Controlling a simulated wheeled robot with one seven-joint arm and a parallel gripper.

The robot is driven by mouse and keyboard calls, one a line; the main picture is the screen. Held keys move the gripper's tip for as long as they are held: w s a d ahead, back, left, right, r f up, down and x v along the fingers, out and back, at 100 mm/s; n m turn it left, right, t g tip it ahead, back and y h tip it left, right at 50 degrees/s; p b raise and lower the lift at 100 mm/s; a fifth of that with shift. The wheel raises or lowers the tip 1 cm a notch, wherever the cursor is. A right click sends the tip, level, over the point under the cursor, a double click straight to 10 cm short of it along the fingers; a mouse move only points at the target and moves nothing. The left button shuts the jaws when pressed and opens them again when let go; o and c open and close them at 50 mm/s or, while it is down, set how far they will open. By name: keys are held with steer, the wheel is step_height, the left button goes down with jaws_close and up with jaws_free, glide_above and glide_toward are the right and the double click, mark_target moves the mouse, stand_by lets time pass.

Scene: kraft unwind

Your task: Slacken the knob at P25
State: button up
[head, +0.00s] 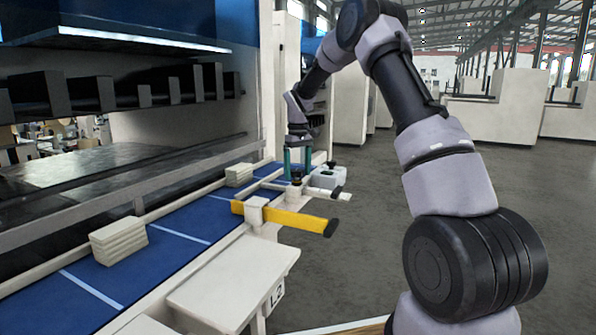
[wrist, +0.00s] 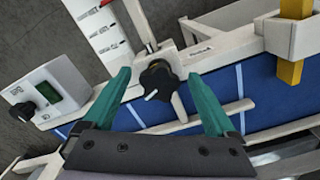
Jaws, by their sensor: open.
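A black lobed knob (wrist: 158,80) with a white pointer line sits on a pale clamp block on the rail, near the middle of the wrist view. In the head view the black knob (head: 296,175) shows below my gripper (head: 298,158). In the wrist view my gripper (wrist: 168,98) has its two teal fingers spread wide, one on each side of the knob, with visible gaps; nothing is held. A small dark label (wrist: 201,50) is on the rail beside the knob, too small to read. I cannot read P25 anywhere.
A grey box (wrist: 45,92) with a green display and a second black knob (wrist: 20,111) stands left. A yellow bar (head: 285,217) with a black end sticks out nearby. Pale stacked blocks (head: 118,240) lie on the blue bed (head: 175,248). The floor (head: 360,255) to the right is clear.

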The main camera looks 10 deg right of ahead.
mark_target(298, 170)
step_height(298, 170, up, 11)
steer(key=shift+f, duration=0.15)
stand_by(0.4)
